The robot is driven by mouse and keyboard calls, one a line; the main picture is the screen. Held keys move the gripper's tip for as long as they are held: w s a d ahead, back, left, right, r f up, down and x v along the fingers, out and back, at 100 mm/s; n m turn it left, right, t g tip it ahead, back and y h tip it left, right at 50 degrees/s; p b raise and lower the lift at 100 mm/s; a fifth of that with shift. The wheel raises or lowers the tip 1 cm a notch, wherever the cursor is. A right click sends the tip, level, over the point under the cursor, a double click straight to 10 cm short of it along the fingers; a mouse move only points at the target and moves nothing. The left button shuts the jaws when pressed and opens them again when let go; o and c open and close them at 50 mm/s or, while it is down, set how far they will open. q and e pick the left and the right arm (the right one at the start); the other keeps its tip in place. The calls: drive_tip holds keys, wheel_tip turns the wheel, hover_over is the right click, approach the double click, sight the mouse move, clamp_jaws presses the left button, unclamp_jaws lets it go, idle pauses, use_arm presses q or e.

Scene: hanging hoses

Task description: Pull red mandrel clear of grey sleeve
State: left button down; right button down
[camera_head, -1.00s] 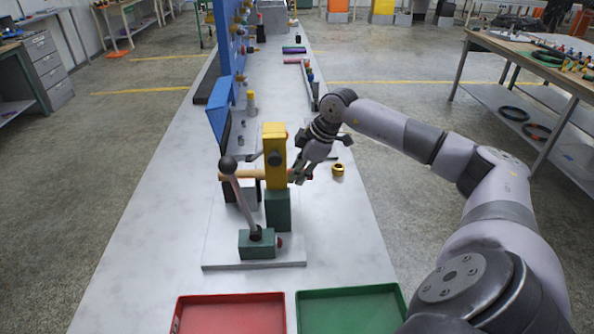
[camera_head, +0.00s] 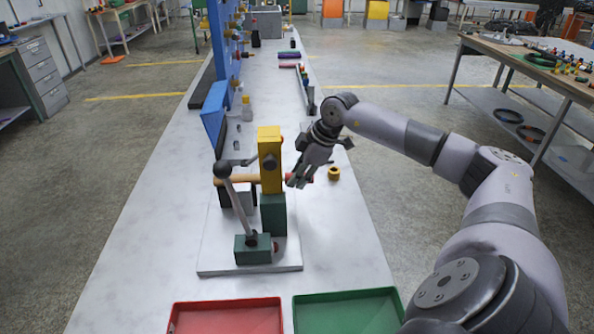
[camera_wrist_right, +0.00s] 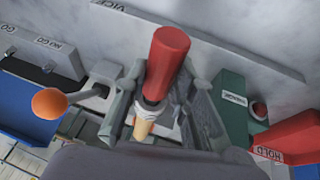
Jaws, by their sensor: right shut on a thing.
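My right gripper (camera_head: 301,178) is to the right of the yellow clamp block (camera_head: 269,155) in the head view, a little apart from it. In the right wrist view my right gripper (camera_wrist_right: 156,112) is shut on the red mandrel (camera_wrist_right: 166,58), whose thick red end stands up between the jaws. Below the red a pale grey collar and a tan tip (camera_wrist_right: 142,130) show. A tan tube (camera_head: 232,181) sticks out left of the yellow block. I cannot make out a grey sleeve for certain. My left gripper is not in view.
A lever with a dark ball (camera_head: 222,169) stands left of the clamp on a grey plate (camera_head: 218,262). A brass ring (camera_head: 334,173) lies right of my gripper. A red tray (camera_head: 225,302) and green tray (camera_head: 345,295) are at the near end. A blue panel (camera_head: 222,50) stands behind.

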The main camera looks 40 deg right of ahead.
drive_tip(key=s+d+b, duration=0.1)
drive_tip(key=d, duration=0.1)
drive_tip(key=s+d+b, duration=0.1)
drive_tip(key=s+b, duration=0.1)
drive_tip(key=shift+s+d+f+b, duration=0.1)
drive_tip(key=shift+s+d+b, duration=0.05)
drive_tip(key=shift+d+b, duration=0.2)
idle(0.6)
drive_tip(key=shift+d, duration=0.1)
drive_tip(key=shift+s+d+r+b, duration=0.15)
drive_tip(key=shift+s+d+r, duration=0.4)
drive_tip(key=shift+r, duration=0.2)
drive_tip(key=shift+s+d+r+b, duration=0.15)
drive_tip(key=shift+s+d+r, duration=0.35)
drive_tip(key=shift+r, duration=0.25)
